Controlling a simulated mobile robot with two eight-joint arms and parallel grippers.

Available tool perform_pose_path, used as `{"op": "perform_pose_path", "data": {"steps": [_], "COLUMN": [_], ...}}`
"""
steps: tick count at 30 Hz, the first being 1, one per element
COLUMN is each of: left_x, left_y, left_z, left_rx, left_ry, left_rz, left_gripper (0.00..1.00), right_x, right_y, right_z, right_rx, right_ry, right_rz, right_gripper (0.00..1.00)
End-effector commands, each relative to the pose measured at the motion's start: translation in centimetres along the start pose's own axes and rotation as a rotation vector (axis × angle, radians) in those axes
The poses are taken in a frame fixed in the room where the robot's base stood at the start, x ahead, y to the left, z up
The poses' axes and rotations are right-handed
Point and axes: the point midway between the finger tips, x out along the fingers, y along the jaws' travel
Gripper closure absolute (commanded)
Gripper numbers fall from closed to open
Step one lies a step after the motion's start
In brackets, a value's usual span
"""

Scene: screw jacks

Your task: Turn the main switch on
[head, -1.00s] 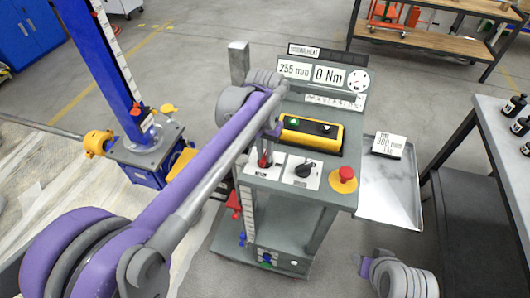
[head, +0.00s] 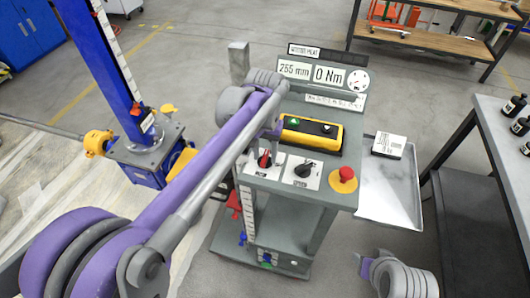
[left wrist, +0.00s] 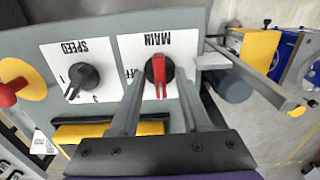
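The main switch is a red knob on a round dark base, on a white plate marked MAIN, in the left wrist view (left wrist: 158,72). It also shows at the front left of the console top in the head view (head: 265,159). The red grip runs nearly upright in the wrist view. OFF is partly readable left of it; any mark right of it is hidden. My left gripper (left wrist: 160,88) is open, one finger on each side of the knob, with visible gaps. My right gripper (head: 364,267) is partly visible low right; its fingers are unclear.
The black SPEED knob (head: 303,170) and a red emergency button (head: 346,175) are right of the switch. A yellow-framed panel (head: 311,135) with a green button lies behind. A display board (head: 322,73) reads 255 mm and 0 Nm. A metal tray (head: 390,195) is at right.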

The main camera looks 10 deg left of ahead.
Motion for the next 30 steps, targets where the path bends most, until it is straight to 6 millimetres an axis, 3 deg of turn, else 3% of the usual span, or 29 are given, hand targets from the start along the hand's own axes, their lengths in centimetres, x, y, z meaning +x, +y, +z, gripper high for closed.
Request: {"op": "perform_pose_path", "data": {"steps": [11, 24, 30], "left_x": [-0.8, -8.9, -10.7], "left_y": [0.0, 0.0, 0.0], "left_z": [0.0, 0.0, 0.0], "left_rx": [0.001, 0.000, 0.000], "left_ry": [0.001, 0.001, 0.001], "left_rz": [0.000, 0.000, 0.000], "left_gripper": [0.53, 0.53, 0.53], "right_x": [-0.1, -0.6, -0.7], "right_y": [0.0, 0.0, 0.0], "right_z": [-0.1, -0.7, -0.8], "right_rx": [0.000, 0.000, 0.000], "right_ry": [0.001, 0.006, 0.008], "right_rz": [0.000, 0.000, 0.000], "right_gripper": [0.50, 0.50, 0.50]}}
